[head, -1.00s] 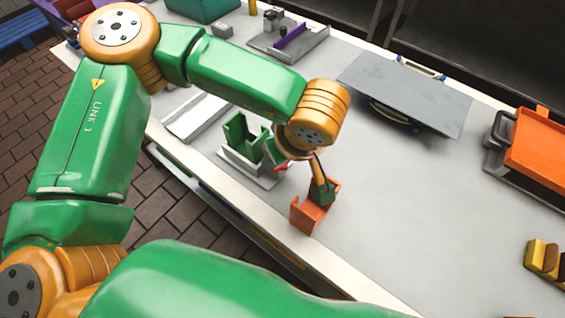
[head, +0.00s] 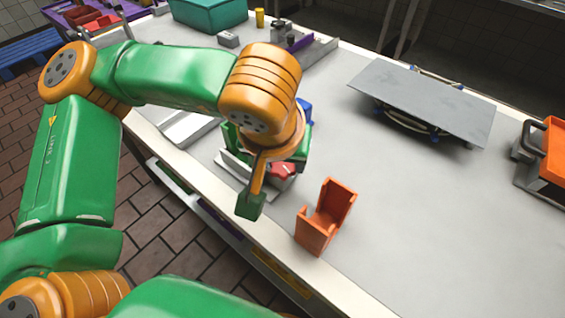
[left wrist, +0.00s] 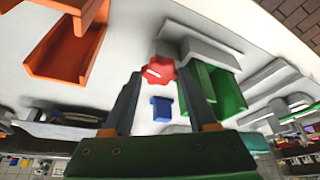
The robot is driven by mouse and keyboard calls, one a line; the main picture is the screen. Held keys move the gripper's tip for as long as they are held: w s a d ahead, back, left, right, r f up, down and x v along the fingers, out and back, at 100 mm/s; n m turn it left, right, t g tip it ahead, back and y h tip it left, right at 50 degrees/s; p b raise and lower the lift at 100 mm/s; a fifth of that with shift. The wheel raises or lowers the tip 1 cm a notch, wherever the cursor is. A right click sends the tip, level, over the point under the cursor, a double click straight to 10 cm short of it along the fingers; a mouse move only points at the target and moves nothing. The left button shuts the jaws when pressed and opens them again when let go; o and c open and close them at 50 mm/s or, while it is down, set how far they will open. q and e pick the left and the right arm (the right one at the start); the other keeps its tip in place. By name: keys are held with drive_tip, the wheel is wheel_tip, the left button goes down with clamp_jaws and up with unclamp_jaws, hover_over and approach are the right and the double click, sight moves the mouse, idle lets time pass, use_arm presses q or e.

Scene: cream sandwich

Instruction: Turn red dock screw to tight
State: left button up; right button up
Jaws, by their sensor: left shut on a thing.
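The red dock screw (left wrist: 158,71) is a lobed red knob with a pale mark on its face. It sits at the green dock (left wrist: 226,92), and its red edge shows in the head view (head: 284,170). My left gripper (left wrist: 161,72) is shut on the screw, with one dark finger at each side of it in the left wrist view. A small blue part (left wrist: 162,108) shows beyond the screw, between the fingers. My right gripper is not in view.
An orange open holder (head: 326,217) stands on the pale table right of the dock. A grey plate on a stand (head: 425,100) lies farther back. An orange tray (head: 553,150) is at the right edge. The middle right of the table (head: 440,230) is clear.

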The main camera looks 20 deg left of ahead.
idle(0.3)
use_arm(q)
drive_tip(key=o, duration=1.4)
drive_tip(key=shift+c, duration=0.2)
